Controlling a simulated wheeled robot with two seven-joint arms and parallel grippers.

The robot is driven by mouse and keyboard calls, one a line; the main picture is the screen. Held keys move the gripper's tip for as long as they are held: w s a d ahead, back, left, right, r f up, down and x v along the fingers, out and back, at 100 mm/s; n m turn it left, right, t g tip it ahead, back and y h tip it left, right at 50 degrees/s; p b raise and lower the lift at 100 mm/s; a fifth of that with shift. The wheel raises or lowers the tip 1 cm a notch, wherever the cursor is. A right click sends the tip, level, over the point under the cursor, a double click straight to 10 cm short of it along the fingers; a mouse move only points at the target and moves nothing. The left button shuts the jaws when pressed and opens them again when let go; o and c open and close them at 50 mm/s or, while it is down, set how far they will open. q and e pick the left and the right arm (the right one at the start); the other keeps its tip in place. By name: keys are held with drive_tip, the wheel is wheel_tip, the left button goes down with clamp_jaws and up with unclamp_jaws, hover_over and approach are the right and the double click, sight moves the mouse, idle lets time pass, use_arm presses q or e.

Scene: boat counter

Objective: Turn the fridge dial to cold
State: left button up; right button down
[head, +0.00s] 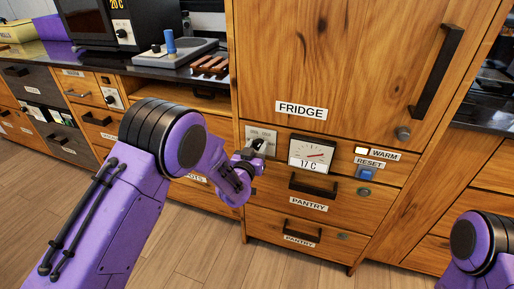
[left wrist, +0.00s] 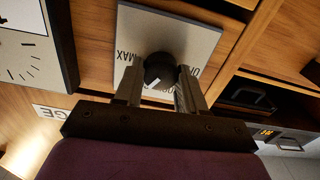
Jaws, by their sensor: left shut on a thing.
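The fridge dial is a black round knob (left wrist: 158,68) with a white mark, on a grey plate (head: 262,132) under the FRIDGE label. In the left wrist view the plate (left wrist: 190,35) reads "MAX" on one side, with other lettering partly hidden on the other. My left gripper (head: 256,148) is at the dial, its two fingers closed on either side of the knob in the left wrist view (left wrist: 160,84). In the head view it hides much of the knob. The gauge (head: 312,154) beside it reads 17 C. My right gripper is out of view.
Right of the gauge are a WARM lamp (head: 361,151) and a blue RESET button (head: 365,173). The fridge door (head: 340,60) above is shut, with a black handle (head: 436,72). Shut PANTRY drawers (head: 300,205) are below. Open floor lies in front.

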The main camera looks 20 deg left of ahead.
use_arm(q)
drive_tip(key=o, duration=1.1)
drive_tip(key=shift+c, duration=0.2)
drive_tip(key=shift+s, duration=0.15)
drive_tip(key=s, duration=1)
drive_tip(key=shift+s, duration=0.15)
drive_tip(key=shift+a, duration=0.15)
